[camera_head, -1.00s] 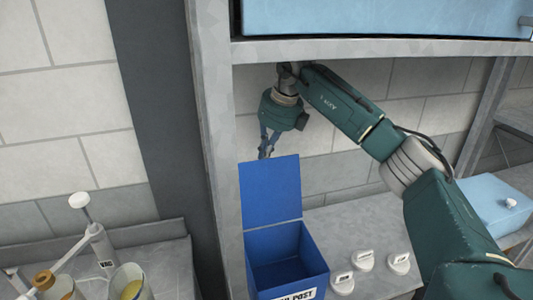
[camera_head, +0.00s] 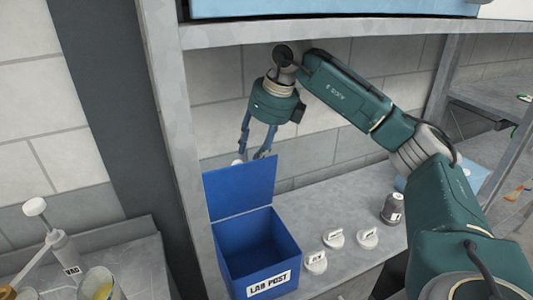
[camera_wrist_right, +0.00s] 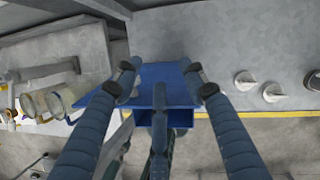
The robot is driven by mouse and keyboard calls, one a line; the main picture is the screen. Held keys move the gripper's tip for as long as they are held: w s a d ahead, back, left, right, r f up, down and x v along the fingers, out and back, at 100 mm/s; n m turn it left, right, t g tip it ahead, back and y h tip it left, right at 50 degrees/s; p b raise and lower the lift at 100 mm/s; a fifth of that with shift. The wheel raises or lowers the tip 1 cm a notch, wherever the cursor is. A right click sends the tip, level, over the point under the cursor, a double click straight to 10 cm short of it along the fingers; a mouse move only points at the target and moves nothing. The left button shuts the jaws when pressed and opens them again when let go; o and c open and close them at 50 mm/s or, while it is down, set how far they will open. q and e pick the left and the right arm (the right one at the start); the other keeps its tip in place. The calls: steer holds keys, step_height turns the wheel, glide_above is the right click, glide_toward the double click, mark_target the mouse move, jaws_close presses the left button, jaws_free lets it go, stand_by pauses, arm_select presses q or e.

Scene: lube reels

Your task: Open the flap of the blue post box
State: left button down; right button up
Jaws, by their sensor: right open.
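The blue post box (camera_head: 255,245), labelled "LAB POST" on its front, stands on the grey shelf. Its flap (camera_head: 240,188) stands up at the back edge, so the box mouth is uncovered and I see into the dark blue inside. My right gripper (camera_head: 252,157) hangs fingers-down just above and behind the flap's top edge. Its fingers are spread with nothing between them; whether a fingertip touches the flap I cannot tell. In the right wrist view the blue box and flap (camera_wrist_right: 165,80) lie beyond the spread fingers. My left gripper is not in view.
Several white labelled pieces (camera_head: 333,238) and a dark grey weight-like piece (camera_head: 392,208) sit right of the box. A shelf board (camera_head: 330,30) runs above my right arm. A grey post (camera_head: 185,150) stands close left. A pump bottle (camera_head: 62,250) is on the left counter.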

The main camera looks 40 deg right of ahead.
mark_target(267, 158)
steer(key=shift+s+d, duration=0.25)
steer(key=shift+s, duration=0.5)
steer(key=shift+s+d, duration=0.2)
steer(key=shift+s, duration=0.5)
steer(key=shift+s+d+r, duration=0.1)
